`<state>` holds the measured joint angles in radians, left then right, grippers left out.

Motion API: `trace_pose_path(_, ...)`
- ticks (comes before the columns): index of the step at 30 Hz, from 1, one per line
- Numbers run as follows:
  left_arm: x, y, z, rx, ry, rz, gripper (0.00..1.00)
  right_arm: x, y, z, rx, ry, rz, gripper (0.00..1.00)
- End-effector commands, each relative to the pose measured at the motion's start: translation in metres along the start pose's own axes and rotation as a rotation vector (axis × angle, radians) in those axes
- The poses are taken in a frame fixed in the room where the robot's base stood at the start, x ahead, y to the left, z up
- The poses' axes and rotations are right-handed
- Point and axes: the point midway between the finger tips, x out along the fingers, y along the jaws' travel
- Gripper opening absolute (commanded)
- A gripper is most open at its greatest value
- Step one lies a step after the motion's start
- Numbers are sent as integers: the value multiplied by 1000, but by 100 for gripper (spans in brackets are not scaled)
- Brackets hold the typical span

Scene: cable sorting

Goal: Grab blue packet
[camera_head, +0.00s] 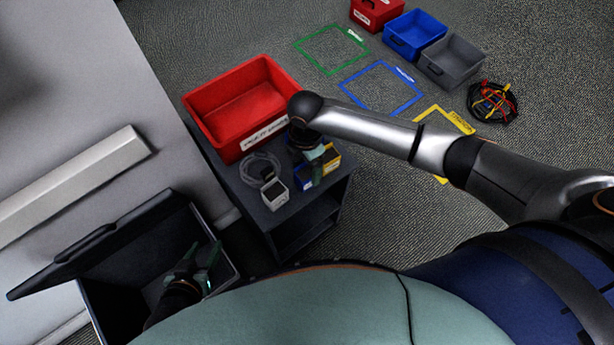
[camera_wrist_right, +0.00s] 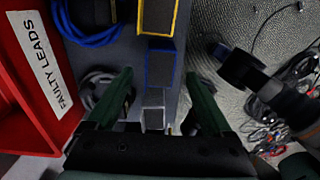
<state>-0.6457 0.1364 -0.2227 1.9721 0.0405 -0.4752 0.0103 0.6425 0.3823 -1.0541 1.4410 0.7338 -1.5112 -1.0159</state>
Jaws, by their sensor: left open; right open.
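The blue packet (camera_head: 303,182) is a small box with a dark top and blue edges. It stands on the dark cart between a yellow box (camera_head: 332,162) and a white box (camera_head: 274,195), and my right gripper partly hides it in the head view. My right gripper (camera_head: 316,154) is open above the packet. In the right wrist view, the blue packet (camera_wrist_right: 160,68) shows between the two green fingers, which look apart from it. My left gripper (camera_head: 198,260) is open and empty over the open black bin at lower left.
A red "Faulty Leads" bin (camera_head: 240,105) stands on the dark cart (camera_head: 330,200) beside the packets. A grey cable (camera_head: 258,165) lies near the white box, and a blue cable (camera_wrist_right: 88,25) shows near the yellow one. Floor bins (camera_head: 414,35) and tangled cables (camera_head: 492,102) are farther off.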

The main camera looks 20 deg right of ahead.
Motion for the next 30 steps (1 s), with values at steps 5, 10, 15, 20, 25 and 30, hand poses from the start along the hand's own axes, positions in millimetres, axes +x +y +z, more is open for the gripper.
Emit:
trace_pose_path(5, 5, 4, 6, 1, -3, 10, 50, 31, -1, 2, 1, -1, -2, 85)
trace_pose_path(10, 7, 9, 7, 3, -8, 21, 50, 42, 0, 2, 0, 0, 0, 85)
trace_pose_path(15, 6, 8, 6, 4, -9, 21, 50, 42, 0, 2, 0, 0, 1, 85)
trace_pose_path(20, 6, 8, 6, 4, -8, 19, 50, 42, 0, 2, 1, 0, 1, 72)
trace_pose_path(25, 6, 6, 6, 4, -7, 16, 50, 42, 0, 2, 1, 0, 1, 52)
trace_pose_path(30, 6, 5, 5, 4, -5, 15, 50, 42, 0, 2, 1, 0, 1, 33)
